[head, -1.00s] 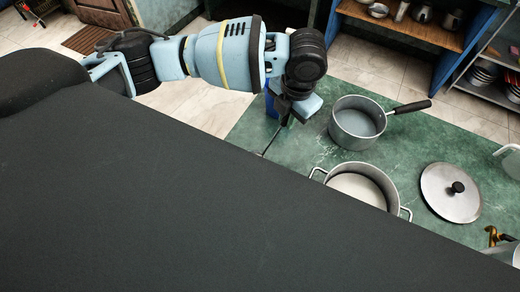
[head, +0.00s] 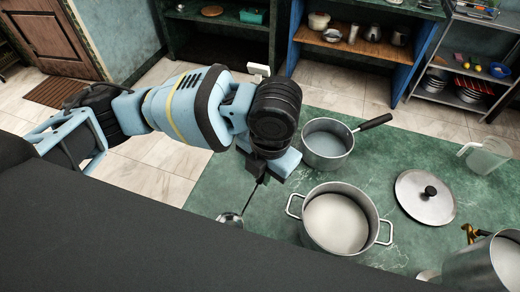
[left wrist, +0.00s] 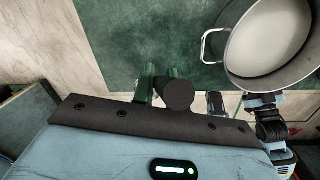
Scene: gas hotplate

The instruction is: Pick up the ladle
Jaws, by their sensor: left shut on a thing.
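The ladle (head: 230,219) has a dark thin handle and a metal bowl. In the head view it slants down and left from my left gripper (head: 261,180), its bowl partly hidden at the dark edge in front. My left gripper is shut on the ladle's handle, left of the two pots.
A two-handled pot (head: 379,243) stands right of the ladle, with a saucepan (head: 327,158) behind it. A lid (head: 412,205) lies right of them on the green counter (head: 300,283). A clear jug (head: 487,156) and another pot (head: 480,264) stand at the right.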

